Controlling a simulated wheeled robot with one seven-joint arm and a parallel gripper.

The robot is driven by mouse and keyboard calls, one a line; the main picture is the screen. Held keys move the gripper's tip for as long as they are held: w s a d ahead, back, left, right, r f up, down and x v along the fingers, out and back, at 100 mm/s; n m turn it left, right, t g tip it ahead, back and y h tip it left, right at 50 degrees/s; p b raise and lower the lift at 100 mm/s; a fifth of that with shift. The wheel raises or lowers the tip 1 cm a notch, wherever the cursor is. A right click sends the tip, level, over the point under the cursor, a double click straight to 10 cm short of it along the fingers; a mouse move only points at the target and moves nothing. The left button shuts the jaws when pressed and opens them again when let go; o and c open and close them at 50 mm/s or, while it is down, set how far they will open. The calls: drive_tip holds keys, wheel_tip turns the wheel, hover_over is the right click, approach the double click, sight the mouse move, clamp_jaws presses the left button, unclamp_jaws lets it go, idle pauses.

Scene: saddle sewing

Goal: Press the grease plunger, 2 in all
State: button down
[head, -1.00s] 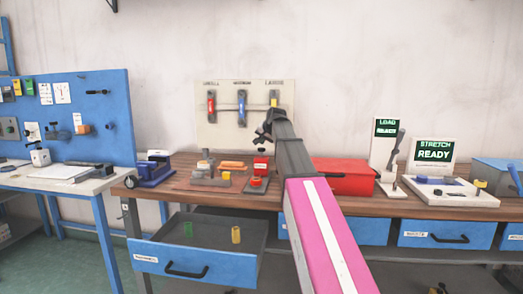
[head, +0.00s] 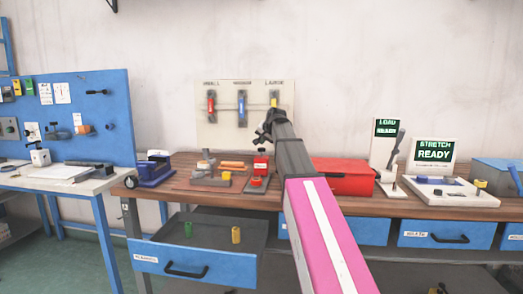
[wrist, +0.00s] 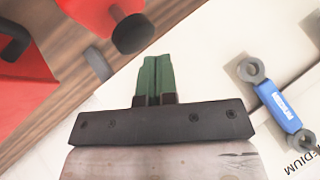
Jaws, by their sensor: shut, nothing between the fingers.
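A red pot with a black knob on top, which looks like the grease plunger (head: 261,162), stands on the wooden bench below my gripper (head: 263,133). In the wrist view its black knob (wrist: 132,34) shows at upper left, beyond the fingertips, with the red body behind it. My gripper also shows in the wrist view (wrist: 157,62), its green fingers closed together and empty. The fingers appear apart from the knob. In the head view the gripper is just above the knob, in front of the pale tool board.
The tool board (head: 217,134) behind holds red, blue and yellow handles; the blue handle (wrist: 282,107) is close on the right. A red box (head: 345,180) sits right of my arm. An open drawer (head: 195,262) juts out below the bench.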

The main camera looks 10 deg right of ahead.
drive_tip(key=shift+f, duration=1.5)
idle(1.3)
drive_tip(key=shift+r, duration=0.15)
idle(0.3)
drive_tip(key=shift+r, duration=1.4)
drive_tip(key=shift+r, duration=0.15)
drive_tip(key=shift+r, duration=2.4)
